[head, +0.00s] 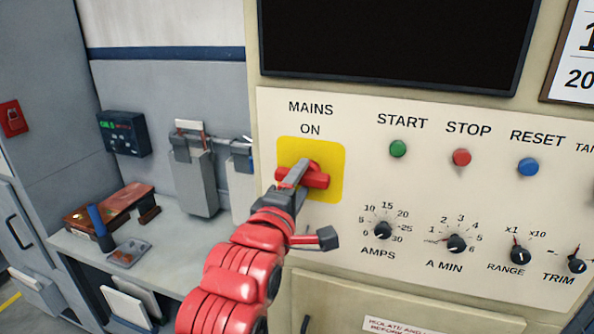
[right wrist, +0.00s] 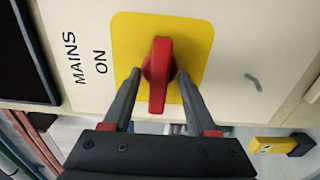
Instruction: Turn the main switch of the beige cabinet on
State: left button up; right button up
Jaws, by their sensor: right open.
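The beige cabinet (head: 480,190) fills the right of the head view. Its main switch is a red handle (head: 318,180) on a yellow plate (head: 334,156), under the words MAINS and ON. The handle lies crosswise, about level on the panel. My right gripper (head: 297,174) is at the switch, partly covering it. In the right wrist view, the red handle (right wrist: 159,75) stands between the two open fingers of my right gripper (right wrist: 159,78), one on each side. Gaps show between the fingers and the handle. My left gripper is not in view.
START (head: 398,148), STOP (head: 461,157) and RESET (head: 528,166) buttons sit right of the switch. Several black knobs, including AMPS (head: 383,230), are below them. A dark screen (head: 390,40) is above. A grey bench (head: 180,240) with small items stands at left.

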jog(key=shift+s+d, duration=0.1)
jog(key=shift+s, duration=0.1)
grip_shut()
dwell(0.3)
jog(key=shift+f+m+b, duration=0.1)
jog(key=shift+m+b, duration=0.4)
jog(key=shift+b, duration=0.4)
jog(key=m+b, duration=1.1)
jog(key=b, duration=0.5)
jog(key=shift+f, duration=0.2)
jog(key=m+b, duration=0.1)
jog(key=m, duration=0.1)
jog(key=shift+r+m+b, duration=0.15)
jog(key=shift+m+b, duration=0.15)
jog(key=shift+b, duration=0.1)
jog(key=shift+r+m+b, duration=0.15)
jog(key=shift+m+b, duration=0.45)
jog(key=shift+m, duration=1)
